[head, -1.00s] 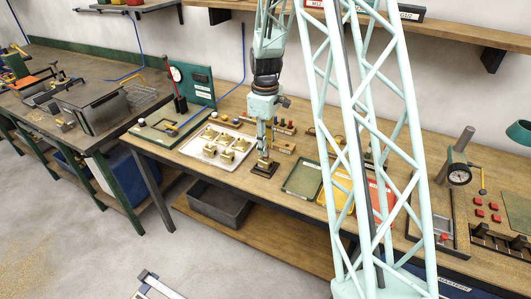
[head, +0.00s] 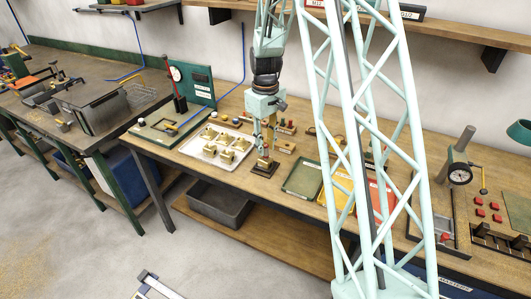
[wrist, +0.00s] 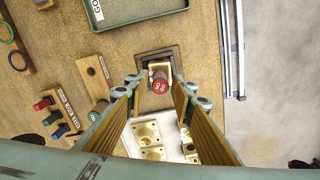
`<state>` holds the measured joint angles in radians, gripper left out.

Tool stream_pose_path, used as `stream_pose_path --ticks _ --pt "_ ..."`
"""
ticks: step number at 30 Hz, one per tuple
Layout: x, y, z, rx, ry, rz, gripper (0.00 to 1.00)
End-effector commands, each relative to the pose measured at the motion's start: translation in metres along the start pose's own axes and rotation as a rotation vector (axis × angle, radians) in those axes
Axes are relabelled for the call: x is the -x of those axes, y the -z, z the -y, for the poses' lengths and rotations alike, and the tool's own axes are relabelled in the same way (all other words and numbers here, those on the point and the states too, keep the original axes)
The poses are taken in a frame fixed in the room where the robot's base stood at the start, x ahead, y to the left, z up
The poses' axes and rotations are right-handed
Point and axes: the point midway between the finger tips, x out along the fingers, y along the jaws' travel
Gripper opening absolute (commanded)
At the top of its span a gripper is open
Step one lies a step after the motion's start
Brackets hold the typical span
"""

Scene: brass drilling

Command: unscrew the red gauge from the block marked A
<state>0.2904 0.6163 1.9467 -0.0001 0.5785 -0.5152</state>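The red gauge (wrist: 159,82) stands in a small brass block (wrist: 158,67) held in a dark fixture (wrist: 143,57). White lettering shows on the red end, and the block's mark A cannot be read. My gripper (wrist: 158,88) is open, with one finger on each side of the red gauge and a visible gap at both sides. In the head view my gripper (head: 265,145) points down over the brass block (head: 264,163) on the bench. The red gauge is hardly visible there.
A white tray (head: 190,151) with several brass blocks lies left of the fixture. A green tray (head: 287,187) lies to the right, beside yellow and red ones. A wooden rack (wrist: 57,120) holds coloured gauges. The bench's front edge is close to the fixture.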

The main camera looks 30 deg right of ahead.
Motion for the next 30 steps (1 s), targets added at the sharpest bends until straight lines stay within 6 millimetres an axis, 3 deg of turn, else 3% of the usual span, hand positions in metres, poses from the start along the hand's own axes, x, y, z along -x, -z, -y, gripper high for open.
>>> stream_pose_path --ticks 30 --pt "-0.0002 0.0005 -0.0006 -0.571 0.000 0.000 0.23"
